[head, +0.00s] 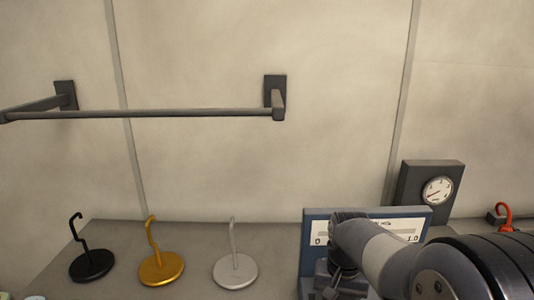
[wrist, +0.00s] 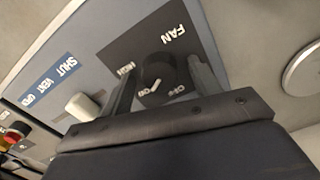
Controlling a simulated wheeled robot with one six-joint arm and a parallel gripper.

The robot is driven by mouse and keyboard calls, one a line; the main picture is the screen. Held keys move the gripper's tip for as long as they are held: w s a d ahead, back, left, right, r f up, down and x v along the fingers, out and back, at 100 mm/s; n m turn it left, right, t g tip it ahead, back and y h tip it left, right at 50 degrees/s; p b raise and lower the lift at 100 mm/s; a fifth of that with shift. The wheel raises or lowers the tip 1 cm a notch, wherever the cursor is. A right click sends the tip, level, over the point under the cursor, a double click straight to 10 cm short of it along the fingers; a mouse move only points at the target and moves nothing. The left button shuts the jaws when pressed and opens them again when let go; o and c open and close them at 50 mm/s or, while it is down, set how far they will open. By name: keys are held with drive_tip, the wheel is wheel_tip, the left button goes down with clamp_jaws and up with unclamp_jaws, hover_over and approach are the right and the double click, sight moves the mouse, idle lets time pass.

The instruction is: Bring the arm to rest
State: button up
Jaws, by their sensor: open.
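My arm (head: 378,255) reaches in from the bottom right of the head view, in front of a blue-edged panel (head: 313,222). In the wrist view my gripper (wrist: 162,72) is open. Its two fingers show on either side of a black knob (wrist: 156,88) on the dark FAN plate. A gap shows between the fingers and the knob, and nothing is held. The knob carries a pale mark; HIGH, LOW and OFF are lettered around it. The gripper's body hides the lower part of the wrist view.
A white vent slider (wrist: 83,106) and a red button (wrist: 13,138) are beside the knob. Black (head: 91,265), gold (head: 161,267) and silver (head: 235,271) hooked weights stand left of the panel. A gauge (head: 437,190) stands behind; a grey rail (head: 150,113) crosses the wall above.

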wheel_tip(320, 180, up, 11)
wheel_tip(320, 180, down, 11)
drive_tip(key=shift+r, duration=0.1)
drive_tip(key=shift+f, duration=0.25)
drive_tip(key=n+b, duration=0.2)
drive_tip(key=n, duration=0.4)
drive_tip(key=n+b, duration=0.2)
drive_tip(key=n, duration=0.3)
drive_tip(key=shift+n+b, duration=0.3)
drive_tip(key=shift+b, duration=0.05)
drive_tip(key=shift+r+n, duration=0.3)
drive_tip(key=shift+r, duration=0.1)
wheel_tip(320, 180, up, 10)
drive_tip(key=p, duration=0.1)
drive_tip(key=shift+r, duration=0.2)
